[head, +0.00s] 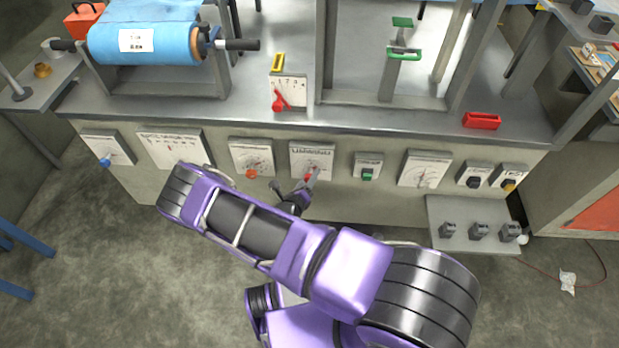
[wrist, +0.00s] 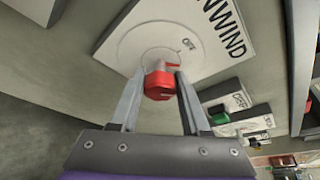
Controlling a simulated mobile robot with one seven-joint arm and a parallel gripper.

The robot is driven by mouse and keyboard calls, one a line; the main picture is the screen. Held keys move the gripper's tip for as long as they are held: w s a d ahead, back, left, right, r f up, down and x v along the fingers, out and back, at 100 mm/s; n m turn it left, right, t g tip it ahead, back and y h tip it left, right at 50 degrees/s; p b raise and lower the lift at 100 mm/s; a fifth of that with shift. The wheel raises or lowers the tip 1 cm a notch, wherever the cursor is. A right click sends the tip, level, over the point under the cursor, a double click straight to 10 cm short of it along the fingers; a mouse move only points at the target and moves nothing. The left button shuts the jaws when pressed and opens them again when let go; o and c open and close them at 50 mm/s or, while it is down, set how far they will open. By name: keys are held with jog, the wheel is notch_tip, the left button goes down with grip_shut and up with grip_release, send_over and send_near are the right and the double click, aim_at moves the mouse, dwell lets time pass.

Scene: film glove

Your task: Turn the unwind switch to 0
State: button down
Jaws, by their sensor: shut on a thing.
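The unwind switch is a white plate (head: 318,150) on the front of the grey machine, with a round dial and a red knob (head: 308,178). In the wrist view the plate (wrist: 125,45) shows most of the word UNWIND, and the red knob (wrist: 158,88) sits between my two fingers. A small red pointer (wrist: 172,64) shows just past the knob, near a small mark on the dial that I cannot read surely. My gripper (head: 305,183) is shut on the red knob; its fingers (wrist: 160,78) flank it in the wrist view.
Other dial plates line the panel: one with an orange-red knob (head: 251,173) to the left, a green switch (head: 367,174) to the right. A blue film roll (head: 145,40) and a red lever (head: 279,102) are above. A grey shelf (head: 440,210) juts out at right.

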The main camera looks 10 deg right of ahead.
jog(key=n+h, duration=0.1)
jog(key=n, duration=0.1)
jog(key=n+h, duration=0.1)
jog(key=n, duration=0.1)
jog(key=shift+f+t, duration=0.2)
jog(key=shift+t, duration=0.2)
jog(key=shift+n+t+h, duration=0.3)
jog(key=shift+n+h, duration=0.5)
jog(key=shift+n, duration=1)
jog(key=shift+c, duration=1.9)
grip_release()
